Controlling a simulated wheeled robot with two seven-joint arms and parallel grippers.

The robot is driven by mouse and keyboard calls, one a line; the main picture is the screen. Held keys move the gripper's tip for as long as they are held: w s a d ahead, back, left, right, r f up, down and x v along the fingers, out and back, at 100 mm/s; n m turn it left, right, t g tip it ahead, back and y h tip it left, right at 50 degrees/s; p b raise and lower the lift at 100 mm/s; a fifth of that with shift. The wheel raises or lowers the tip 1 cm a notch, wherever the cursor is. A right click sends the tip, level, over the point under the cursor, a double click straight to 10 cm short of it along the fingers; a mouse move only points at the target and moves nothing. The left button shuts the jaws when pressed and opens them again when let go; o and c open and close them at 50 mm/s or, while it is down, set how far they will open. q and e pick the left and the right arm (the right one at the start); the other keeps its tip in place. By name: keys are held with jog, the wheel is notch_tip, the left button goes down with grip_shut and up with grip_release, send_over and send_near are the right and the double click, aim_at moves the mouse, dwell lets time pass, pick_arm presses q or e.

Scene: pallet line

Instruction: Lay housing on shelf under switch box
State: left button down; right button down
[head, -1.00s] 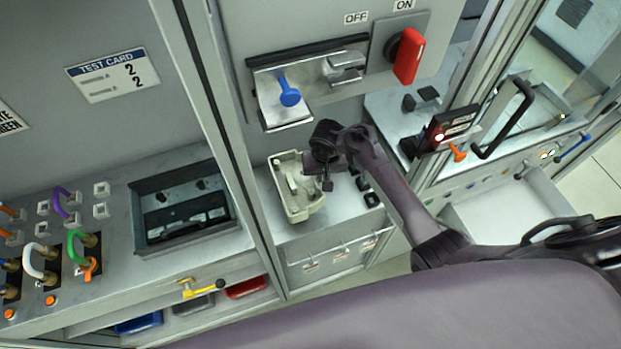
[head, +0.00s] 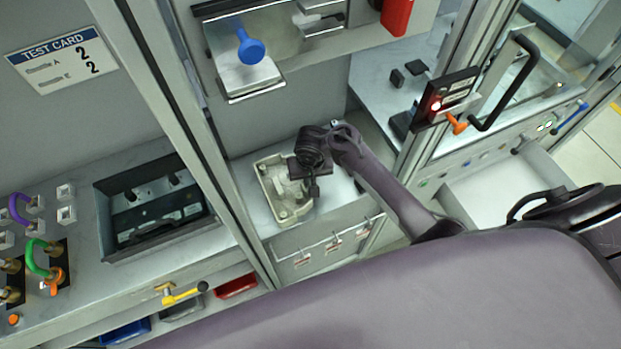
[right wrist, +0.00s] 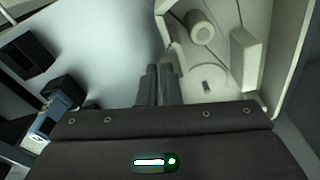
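The housing (head: 268,178) is a beige open tray-like part with round bosses inside. In the head view it rests low over the grey shelf (head: 335,190), under the switch box (head: 364,30) with the blue knob and red handle. Whether its whole base touches the shelf I cannot tell. My right gripper (head: 308,190) is at the housing's right side. In the right wrist view its two dark fingers (right wrist: 159,85) are close together at the wall of the housing (right wrist: 215,75) and look shut on it. My left gripper is not in view.
A divider post stands left of the shelf, with a panel with a recessed black bay (head: 155,210) beyond it. Black blocks (head: 405,75) and a red-lit device (head: 445,97) stand to the right. Hooks line the shelf's front. Some shelf is free right of the housing.

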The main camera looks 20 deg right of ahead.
jog(key=shift+s+a, duration=0.1)
jog(key=c, duration=1.6)
grip_release()
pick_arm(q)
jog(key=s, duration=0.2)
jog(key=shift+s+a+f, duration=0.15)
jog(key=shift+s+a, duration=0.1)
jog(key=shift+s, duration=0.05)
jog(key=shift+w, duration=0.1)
